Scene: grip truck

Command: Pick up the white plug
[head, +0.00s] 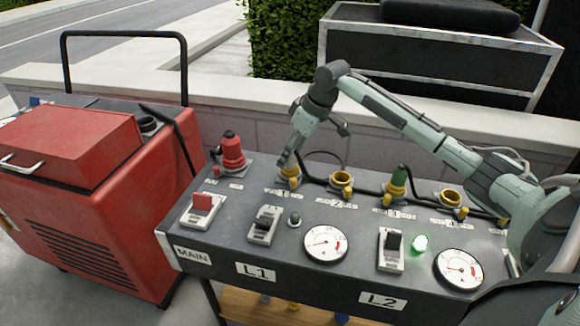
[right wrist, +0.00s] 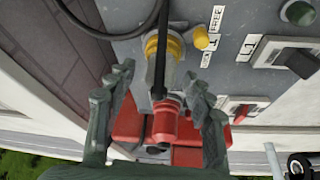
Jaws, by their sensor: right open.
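My right gripper (head: 287,160) reaches down over the leftmost yellow socket (head: 289,178) on the grey panel. In the right wrist view, its two fingers (right wrist: 158,76) are open, one on each side of that socket (right wrist: 166,46) and a black cable. A pale part (right wrist: 168,77) shows between the fingers beside the cable; I cannot tell whether it is the white plug or the socket's plate. In the head view the gripper hides any plug there. I see no clear grip on anything. My left gripper is not in view.
A red plug (head: 232,152) stands left and a green plug (head: 398,180) right. Two yellow sockets (head: 341,180) (head: 451,198) look empty. Switches, gauges and a lit green lamp (head: 420,243) line the front. A red machine (head: 95,160) stands left; a low wall runs behind.

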